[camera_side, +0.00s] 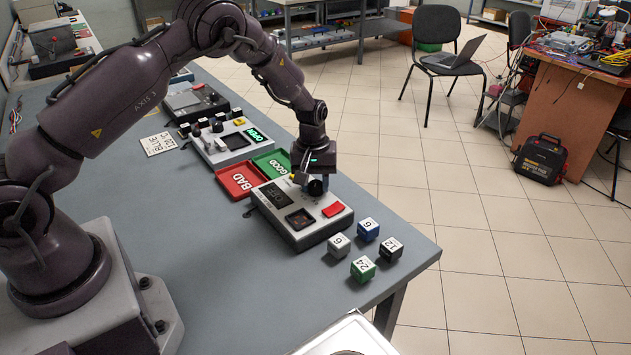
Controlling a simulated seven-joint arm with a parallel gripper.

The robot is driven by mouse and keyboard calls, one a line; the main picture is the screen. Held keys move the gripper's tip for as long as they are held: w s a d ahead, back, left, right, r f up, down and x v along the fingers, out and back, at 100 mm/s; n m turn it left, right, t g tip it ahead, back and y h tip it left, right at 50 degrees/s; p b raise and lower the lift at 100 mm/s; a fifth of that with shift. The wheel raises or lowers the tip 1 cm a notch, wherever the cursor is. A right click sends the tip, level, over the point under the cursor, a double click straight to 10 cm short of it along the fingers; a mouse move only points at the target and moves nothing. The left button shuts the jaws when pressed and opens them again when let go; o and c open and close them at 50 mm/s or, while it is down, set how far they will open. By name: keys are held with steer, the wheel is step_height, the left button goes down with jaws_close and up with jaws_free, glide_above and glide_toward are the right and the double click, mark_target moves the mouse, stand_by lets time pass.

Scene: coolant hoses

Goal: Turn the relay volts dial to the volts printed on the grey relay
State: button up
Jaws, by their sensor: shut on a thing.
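A grey tester box (300,238) sits near the right end of the bench, with a dark display (270,201), a dark square socket (300,219) and a red button (333,209). My gripper (308,184) points down at the box's far edge, shut on the black dial (317,187). The dial's marks and pointer are too small to read. A pale grey-white relay cube (339,245) stands on the bench in front of the box; its digit looks like 6 or 9. A blue cube (368,230), a black cube (391,250) marked 12 and a green cube (363,269) marked 24 stand near it.
A red BAD tray (233,187) and a green GOOD tray (266,158) lie just behind the box. Another panel (225,155) with an OPEN sign stands beyond them. A printed card (158,144) lies to the left. The bench's right edge is close to the cubes.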

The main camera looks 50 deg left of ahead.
mark_target(313, 182)
steer(key=shift+n, duration=0.5)
steer(key=o, duration=0.9)
steer(key=r, duration=1.3)
steer(key=shift+s+a, duration=0.15)
steer(key=shift+s, duration=0.1)
